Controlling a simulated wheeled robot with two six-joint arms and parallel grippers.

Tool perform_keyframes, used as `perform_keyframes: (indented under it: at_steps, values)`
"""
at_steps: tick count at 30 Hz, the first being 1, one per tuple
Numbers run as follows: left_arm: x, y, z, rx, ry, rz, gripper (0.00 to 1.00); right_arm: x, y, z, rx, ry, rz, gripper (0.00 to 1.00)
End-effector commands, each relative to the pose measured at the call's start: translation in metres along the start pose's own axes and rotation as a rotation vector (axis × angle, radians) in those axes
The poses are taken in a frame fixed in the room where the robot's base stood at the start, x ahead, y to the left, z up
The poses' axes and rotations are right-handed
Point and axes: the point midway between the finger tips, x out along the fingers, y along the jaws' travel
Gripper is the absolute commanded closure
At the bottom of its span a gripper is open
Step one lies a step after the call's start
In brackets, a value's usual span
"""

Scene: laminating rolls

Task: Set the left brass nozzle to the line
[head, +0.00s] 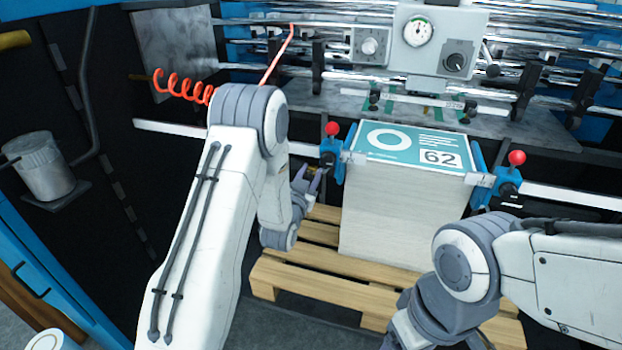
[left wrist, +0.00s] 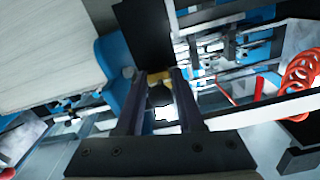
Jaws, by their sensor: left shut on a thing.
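My left gripper (head: 308,181) is beside the left side of the paper stack, just below the left blue clamp. In the left wrist view its two dark fingers (left wrist: 158,92) are closed on a small dark knob with a brass-yellow part, the left brass nozzle (left wrist: 158,76). In the head view a brass bit of it (head: 285,170) shows, mostly hidden behind my left arm. I cannot make out a line mark near the nozzle. My right gripper (head: 408,332) is low at the bottom edge, partly cut off; its fingers are not clear.
The paper stack (head: 390,215) stands on a wooden pallet (head: 330,285) between blue clamps with red knobs (head: 516,158). A gauge box (head: 430,38) and chrome rollers are behind. A red coiled hose (head: 183,86) hangs at the left. A metal cup (head: 40,165) sits far left.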

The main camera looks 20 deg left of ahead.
Motion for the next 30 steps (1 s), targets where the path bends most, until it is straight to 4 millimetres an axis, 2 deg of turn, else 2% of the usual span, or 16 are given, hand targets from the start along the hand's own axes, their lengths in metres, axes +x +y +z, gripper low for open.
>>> perform_keyframes:
  at_steps: [4,5,6,15,19,23,30]
  values:
    - [-0.001,0.001,0.003,0.002,-0.004,0.002,1.0,0.001,0.0,0.0,0.0,0.0,0.0,0.29]
    - [-0.001,0.001,0.003,0.002,-0.004,0.002,0.55,0.001,0.0,0.0,0.0,0.0,0.0,0.29]
    - [-0.001,0.001,0.003,0.002,-0.004,0.002,0.46,0.001,0.0,0.0,0.0,0.0,0.0,0.29]
    - [-0.001,0.001,0.003,0.0,-0.004,0.001,0.46,0.001,0.0,0.0,0.0,0.0,0.0,0.29]
    - [-0.008,0.001,0.004,0.0,-0.004,0.001,0.46,0.005,0.0,0.0,0.0,0.0,0.0,0.29]
    - [-0.027,0.001,0.006,0.0,-0.005,0.001,0.46,0.014,0.001,0.001,0.0,0.0,0.0,0.29]
    - [-0.076,0.001,0.007,0.0,-0.006,0.0,0.46,0.032,0.002,0.002,0.0,0.0,0.0,0.29]
